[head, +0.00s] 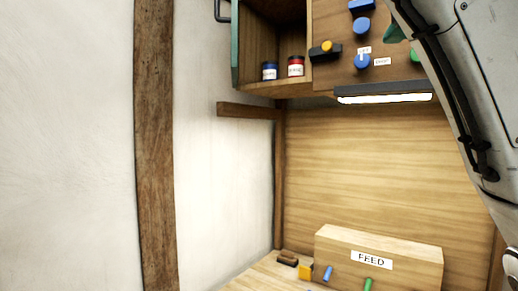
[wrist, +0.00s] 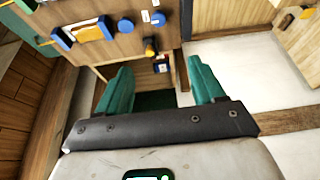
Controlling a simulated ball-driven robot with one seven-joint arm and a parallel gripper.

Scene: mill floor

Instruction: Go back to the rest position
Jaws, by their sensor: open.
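My gripper (wrist: 158,85) shows in the wrist view with its two green fingers wide apart. No object is held between them. The fingers point toward the cabinet (wrist: 110,45), whose front carries blue and orange parts. In the head view my arm (head: 465,85) comes down along the right edge, in front of the right end of the cabinet (head: 335,75). The gripper itself cannot be made out clearly there.
The cabinet's open compartment holds a blue jar (head: 269,71) and a red jar (head: 296,67). A lit lamp strip (head: 384,98) runs under it. A wooden FEED box (head: 335,243) stands on the bench below, with small coloured pegs. A wooden post (head: 155,150) stands left.

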